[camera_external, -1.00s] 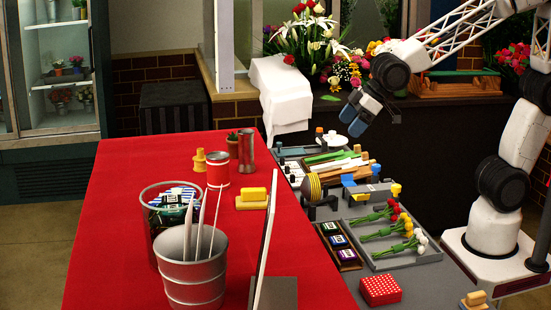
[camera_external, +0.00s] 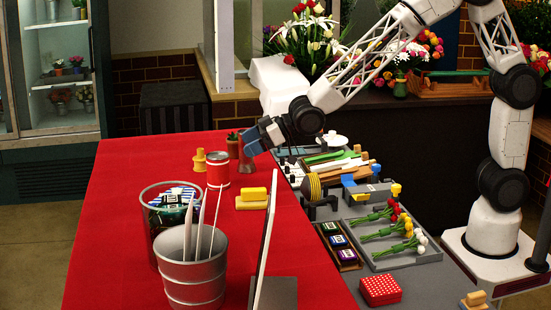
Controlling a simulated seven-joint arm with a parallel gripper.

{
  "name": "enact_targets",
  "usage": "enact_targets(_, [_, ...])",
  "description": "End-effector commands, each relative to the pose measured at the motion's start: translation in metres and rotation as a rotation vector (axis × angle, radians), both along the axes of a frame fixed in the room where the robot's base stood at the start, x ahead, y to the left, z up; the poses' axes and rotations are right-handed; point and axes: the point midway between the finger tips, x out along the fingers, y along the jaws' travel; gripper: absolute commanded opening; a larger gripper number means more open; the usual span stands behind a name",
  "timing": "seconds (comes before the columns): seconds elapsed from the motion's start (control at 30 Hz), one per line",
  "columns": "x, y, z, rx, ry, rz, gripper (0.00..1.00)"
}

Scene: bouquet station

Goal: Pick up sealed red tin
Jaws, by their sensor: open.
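The sealed red tin (camera_external: 218,170) stands upright on the red tabletop (camera_external: 130,190), with a pale top and a pale lower band. My gripper (camera_external: 247,162) is just right of the tin and slightly above the table, its blue-grey fingers pointing down and left. It holds nothing that I can see. The gap between its fingers is hard to make out from this angle. The gripper covers part of the metal cylinder (camera_external: 247,168) behind it.
A yellow figure (camera_external: 199,160) and a small potted plant (camera_external: 233,146) stand close to the tin. A yellow block (camera_external: 254,197) lies in front. A metal bucket (camera_external: 192,270), a bin (camera_external: 160,248) and an upright panel (camera_external: 264,245) are nearer. The table's left side is clear.

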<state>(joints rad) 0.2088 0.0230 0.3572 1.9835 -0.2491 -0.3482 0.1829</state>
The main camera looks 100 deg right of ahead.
Motion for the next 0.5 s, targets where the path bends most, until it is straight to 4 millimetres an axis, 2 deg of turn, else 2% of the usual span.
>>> enact_targets(0.03, [0.008, -0.004, -0.006, 0.001, -0.014, 0.001, 1.0])
enact_targets(0.2, [0.022, -0.012, -0.015, 0.004, -0.053, 0.006, 1.0])
enact_targets(0.5, [0.025, -0.013, -0.016, 0.004, -0.062, 0.009, 1.0])
